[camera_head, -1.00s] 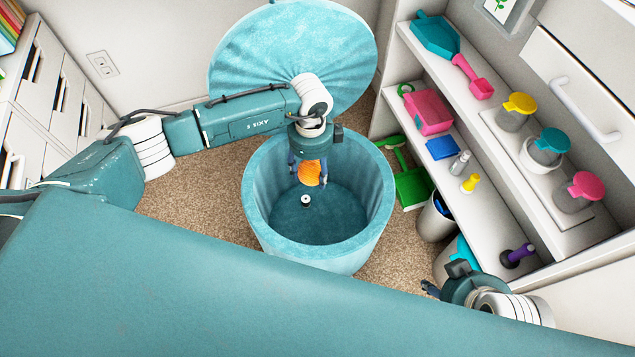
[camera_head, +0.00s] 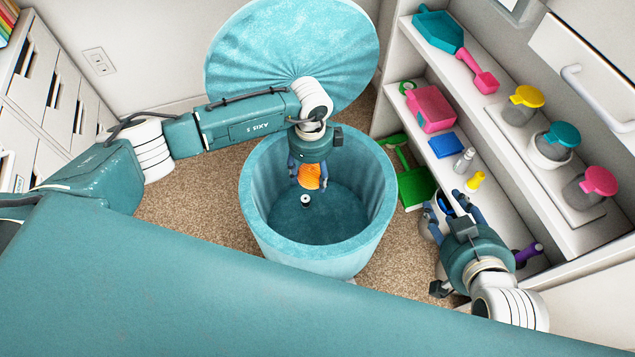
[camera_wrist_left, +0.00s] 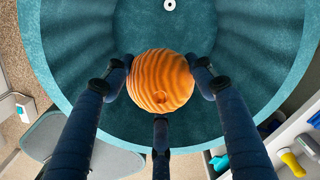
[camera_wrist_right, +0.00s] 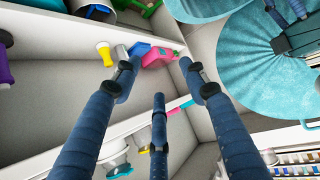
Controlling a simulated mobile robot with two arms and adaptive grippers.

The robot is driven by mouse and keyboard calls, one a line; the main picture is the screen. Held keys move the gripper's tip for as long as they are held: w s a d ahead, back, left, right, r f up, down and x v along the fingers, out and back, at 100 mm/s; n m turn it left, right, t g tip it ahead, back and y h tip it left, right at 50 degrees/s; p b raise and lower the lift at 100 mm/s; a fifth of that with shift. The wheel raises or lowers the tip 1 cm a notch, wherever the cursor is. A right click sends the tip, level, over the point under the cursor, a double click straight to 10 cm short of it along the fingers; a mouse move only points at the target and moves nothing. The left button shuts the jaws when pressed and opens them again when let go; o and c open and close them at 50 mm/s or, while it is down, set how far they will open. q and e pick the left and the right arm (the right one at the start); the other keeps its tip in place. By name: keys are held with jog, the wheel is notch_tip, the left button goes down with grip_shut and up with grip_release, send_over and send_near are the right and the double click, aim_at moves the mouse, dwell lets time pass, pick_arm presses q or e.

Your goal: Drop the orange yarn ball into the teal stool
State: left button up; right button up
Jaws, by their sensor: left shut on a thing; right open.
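The orange yarn ball (camera_head: 312,176) is held in my left gripper (camera_head: 308,182), which is shut on it. It also shows between the fingers in the left wrist view (camera_wrist_left: 160,80). The ball hangs over the open teal stool (camera_head: 257,232), a round tub with a dark teal inside, at about rim height or a little below. A small white and black spool-like thing (camera_head: 306,200) lies on the stool's floor. The stool's round teal lid (camera_head: 290,50) stands tilted behind it. My right gripper (camera_head: 449,201) is open and empty in front of the shelves, right of the stool.
White shelves (camera_head: 470,133) on the right hold a pink box (camera_head: 430,108), a blue box (camera_head: 445,145), a yellow bottle (camera_head: 475,181) and lidded jars. A green dustpan (camera_head: 415,187) lies between stool and shelves. Drawers (camera_head: 38,90) stand at left. Carpet left of the stool is clear.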

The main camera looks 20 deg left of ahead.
pick_arm(q)
jog(key=shift+f+b, duration=0.5)
jog(key=shift+f, duration=0.1)
jog(key=shift+f+b, duration=0.6)
pick_arm(e)
jog(key=w+a+r+t+y, duration=0.1)
jog(key=w+r+t, duration=0.1)
jog(key=r, duration=0.4)
jog(key=w+a+r+t+y, duration=0.1)
jog(key=w+a+r+t, duration=0.1)
jog(key=r+t, duration=0.3)
jog(key=shift+w+a+r, duration=0.15)
jog(key=shift+w+r, duration=0.7)
jog(key=shift+r, duration=0.25)
pick_arm(q)
jog(key=o, duration=1.2)
jog(key=shift+o, duration=0.2)
notch_tip(320, 180, up, 12)
jog(key=shift+f, duration=0.1)
